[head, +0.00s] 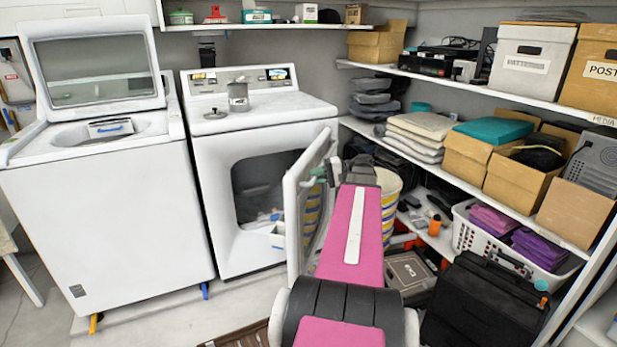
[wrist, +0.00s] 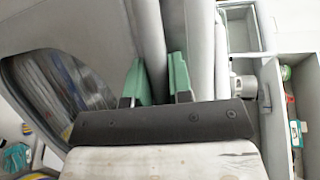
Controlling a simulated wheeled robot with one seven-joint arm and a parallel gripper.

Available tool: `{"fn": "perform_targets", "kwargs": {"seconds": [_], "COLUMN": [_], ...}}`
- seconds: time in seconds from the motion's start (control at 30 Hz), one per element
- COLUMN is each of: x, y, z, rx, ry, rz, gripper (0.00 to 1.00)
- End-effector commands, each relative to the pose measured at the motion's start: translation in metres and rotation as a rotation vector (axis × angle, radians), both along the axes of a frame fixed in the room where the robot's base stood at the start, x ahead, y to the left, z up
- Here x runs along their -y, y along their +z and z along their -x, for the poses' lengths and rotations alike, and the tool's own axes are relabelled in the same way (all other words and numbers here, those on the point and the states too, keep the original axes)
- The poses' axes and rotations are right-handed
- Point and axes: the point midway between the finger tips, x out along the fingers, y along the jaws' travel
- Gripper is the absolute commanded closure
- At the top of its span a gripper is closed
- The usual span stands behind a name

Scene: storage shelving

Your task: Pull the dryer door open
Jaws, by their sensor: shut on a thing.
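The dryer (head: 218,165) is white and stands beside the washer. Its door (head: 296,235) is swung well out to the right, and the dark drum opening (head: 255,178) shows, with some items low inside. My gripper (head: 322,172) is at the upper part of the door's free edge. In the wrist view, my gripper's two green fingers (wrist: 156,80) sit on either side of the door's edge (wrist: 149,45) and are shut on it. The door's window shows to the left there. In the head view, my arm hides part of the fingers and the door's right side.
A washer (head: 110,205) with its lid up stands at left. A metal canister (head: 238,97) and a small lid are on the dryer top. Loaded shelves (head: 470,170) line the right wall. A striped bin (head: 389,190), a white basket (head: 470,238) and a black case (head: 487,305) crowd my arm's right.

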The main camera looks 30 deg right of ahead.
Motion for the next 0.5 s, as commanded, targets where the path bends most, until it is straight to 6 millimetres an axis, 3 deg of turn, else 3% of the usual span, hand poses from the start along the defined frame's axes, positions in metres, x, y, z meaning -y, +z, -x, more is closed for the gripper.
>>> {"fn": "perform_targets", "kwargs": {"seconds": [0.43, 0.47, 0.5], "x": [0.0022, 0.0021, 0.0021], "y": [-0.0007, -0.0007, -0.0007], "z": [0.0005, 0.0005, 0.0005], "rx": [-0.001, -0.001, -0.001], "ry": [0.006, 0.006, 0.005], "rz": [0.001, 0.001, 0.002], "gripper": [1.0, 0.7, 0.57]}}
